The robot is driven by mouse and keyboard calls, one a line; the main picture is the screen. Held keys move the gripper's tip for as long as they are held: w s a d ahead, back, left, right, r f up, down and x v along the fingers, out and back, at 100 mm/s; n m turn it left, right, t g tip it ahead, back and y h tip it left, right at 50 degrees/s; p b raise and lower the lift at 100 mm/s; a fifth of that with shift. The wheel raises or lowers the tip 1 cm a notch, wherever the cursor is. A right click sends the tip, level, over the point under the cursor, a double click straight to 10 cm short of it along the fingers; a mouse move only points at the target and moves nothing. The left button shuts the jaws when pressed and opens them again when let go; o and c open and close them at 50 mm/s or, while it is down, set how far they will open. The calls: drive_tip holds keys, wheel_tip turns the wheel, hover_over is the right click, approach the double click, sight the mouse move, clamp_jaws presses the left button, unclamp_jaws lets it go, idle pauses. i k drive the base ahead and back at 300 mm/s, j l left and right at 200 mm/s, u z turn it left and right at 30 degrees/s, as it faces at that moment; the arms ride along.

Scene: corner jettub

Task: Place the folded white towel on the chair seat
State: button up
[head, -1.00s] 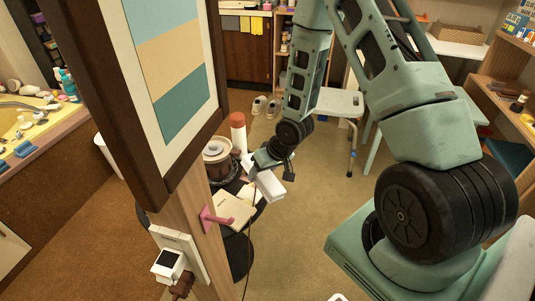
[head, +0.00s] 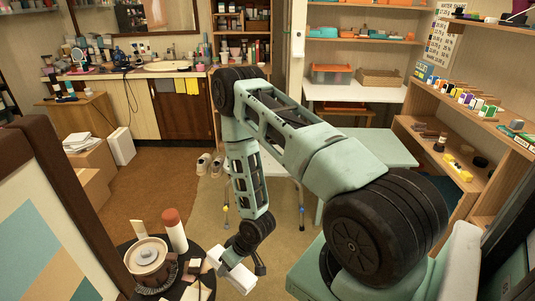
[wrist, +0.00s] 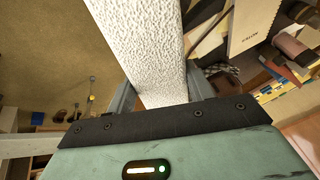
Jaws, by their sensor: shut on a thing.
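The folded white towel (head: 238,277) is held by my gripper (head: 234,262) at the bottom of the head view, beside the round black table. In the wrist view the towel (wrist: 140,40) is a long white textured block between the fingers of my gripper (wrist: 160,92). The far end of the towel runs out of that picture. The chair with a pale seat (head: 277,168) stands beyond my gripper in the head view. My arm hides much of its seat. Its thin legs reach the floor on both sides of my forearm.
The black table (head: 122,262) carries a round pot (head: 148,262), a red-topped white cylinder (head: 174,230) and small items. Shoes (head: 210,165) lie on the floor left of the chair. A pale green surface (head: 375,150) and shelves (head: 470,130) stand right. Floor between table and chair is clear.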

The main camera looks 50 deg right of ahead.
sight(265, 159)
drive_tip(key=i+l, duration=0.3)
drive_tip(key=l, duration=0.15)
drive_tip(key=i+l, duration=0.25)
drive_tip(key=l, duration=0.25)
drive_tip(key=i+l, duration=0.25)
drive_tip(key=l, duration=0.2)
drive_tip(key=i+l, duration=0.3)
drive_tip(key=l, duration=0.15)
drive_tip(key=i+l, duration=0.3)
drive_tip(key=l+z, duration=0.05)
